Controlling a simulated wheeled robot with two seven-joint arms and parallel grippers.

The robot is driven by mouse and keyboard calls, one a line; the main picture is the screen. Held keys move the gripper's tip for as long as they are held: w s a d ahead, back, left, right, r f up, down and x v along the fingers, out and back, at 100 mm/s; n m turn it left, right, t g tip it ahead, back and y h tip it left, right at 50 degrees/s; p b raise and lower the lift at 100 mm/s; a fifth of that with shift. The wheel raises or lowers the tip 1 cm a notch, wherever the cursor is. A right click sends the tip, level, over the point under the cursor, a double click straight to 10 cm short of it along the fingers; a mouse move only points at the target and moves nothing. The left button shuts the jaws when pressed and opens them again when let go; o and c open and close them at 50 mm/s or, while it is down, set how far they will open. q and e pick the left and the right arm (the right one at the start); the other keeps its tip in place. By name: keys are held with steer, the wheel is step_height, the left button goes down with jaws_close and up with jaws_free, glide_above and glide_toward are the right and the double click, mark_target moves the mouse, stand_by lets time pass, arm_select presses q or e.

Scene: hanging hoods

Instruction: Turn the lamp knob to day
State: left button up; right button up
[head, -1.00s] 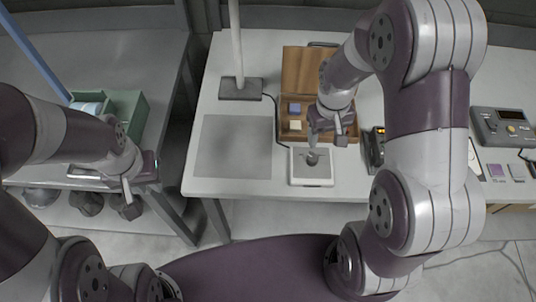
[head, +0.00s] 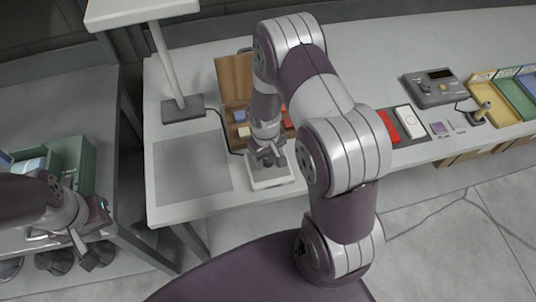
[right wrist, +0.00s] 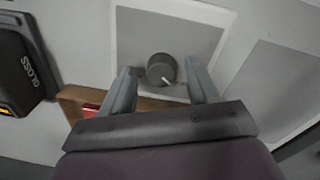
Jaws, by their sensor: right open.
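The lamp knob (right wrist: 161,70) is a dark round dial with a white pointer mark. It sits on a white panel (right wrist: 135,30); the mark points down and slightly right in the right wrist view. In the head view my gripper hides the knob, and the panel (head: 270,184) shows below it. My right gripper (right wrist: 157,73) is open, one finger on each side of the knob, with gaps to it. It also shows in the head view (head: 267,157). The lamp (head: 165,60) stands behind on a dark base. My left gripper (head: 88,248) is far left, away from the knob; its jaws are unclear.
An open wooden box (head: 236,80) with small blocks lies behind the panel. A grey mat (head: 192,167) is to its left. A black device marked GLOSS (right wrist: 22,62) is near the right gripper. A control box (head: 436,88) and coloured trays (head: 515,92) stand at right.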

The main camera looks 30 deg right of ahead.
steer(key=shift+a, duration=0.1)
steer(key=c, duration=1)
steer(key=shift+c, duration=0.2)
steer(key=shift+m, duration=0.3)
steer(key=shift+m+b, duration=0.65)
steer(key=shift+m, duration=0.25)
steer(key=m+b, duration=0.1)
steer(key=m, duration=0.1)
steer(key=shift+w+m, duration=0.1)
steer(key=shift+m, duration=0.3)
steer(key=m+b, duration=0.1)
steer(key=m, duration=0.4)
steer(key=shift+m, duration=0.4)
